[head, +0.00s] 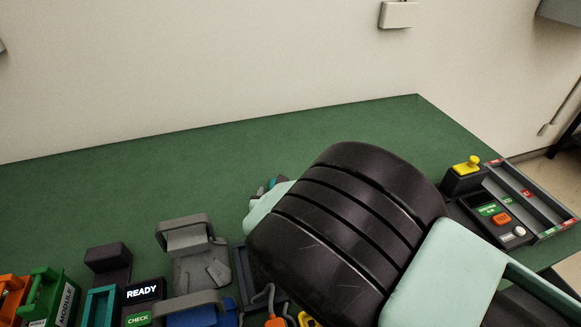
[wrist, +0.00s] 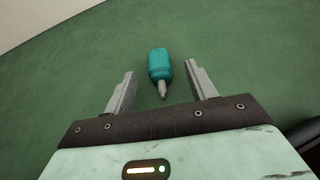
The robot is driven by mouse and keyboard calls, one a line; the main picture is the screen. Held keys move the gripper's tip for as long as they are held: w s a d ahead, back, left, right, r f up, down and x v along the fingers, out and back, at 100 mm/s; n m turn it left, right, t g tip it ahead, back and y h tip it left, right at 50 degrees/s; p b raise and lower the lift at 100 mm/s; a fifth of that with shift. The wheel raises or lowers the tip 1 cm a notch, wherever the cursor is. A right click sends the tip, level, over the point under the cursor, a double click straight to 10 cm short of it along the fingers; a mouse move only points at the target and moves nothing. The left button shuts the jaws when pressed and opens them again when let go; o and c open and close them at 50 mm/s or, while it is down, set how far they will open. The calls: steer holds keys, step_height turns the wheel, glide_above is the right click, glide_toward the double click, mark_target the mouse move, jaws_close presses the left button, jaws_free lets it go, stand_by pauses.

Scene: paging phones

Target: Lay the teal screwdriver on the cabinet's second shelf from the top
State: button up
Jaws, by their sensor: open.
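The teal screwdriver (wrist: 159,62) lies on the green table, shown in the wrist view with its thick handle pointing away and its grey shaft towards my gripper's palm. My gripper (wrist: 160,69) is open, with one finger on each side of the screwdriver and a gap on both sides. The fingers do not touch it. In the head view my own arm covers most of the gripper. Only a small bit of teal (head: 272,183) and grey fingertips show past it. The cabinet and its shelves are not recognisable in either view.
A line of devices stands along the near table edge: a green module (head: 48,297), a READY display (head: 143,292) and a grey cradle (head: 197,257). A control box with a yellow knob (head: 466,165) and a grey tray (head: 530,200) sit right. The table's back left is clear.

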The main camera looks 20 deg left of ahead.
steer(key=shift+p+x, duration=0.7)
steer(key=shift+x, duration=2.05)
steer(key=shift+a, duration=0.1)
steer(key=c, duration=1.1)
steer(key=shift+c, duration=0.3)
steer(key=shift+r, duration=0.2)
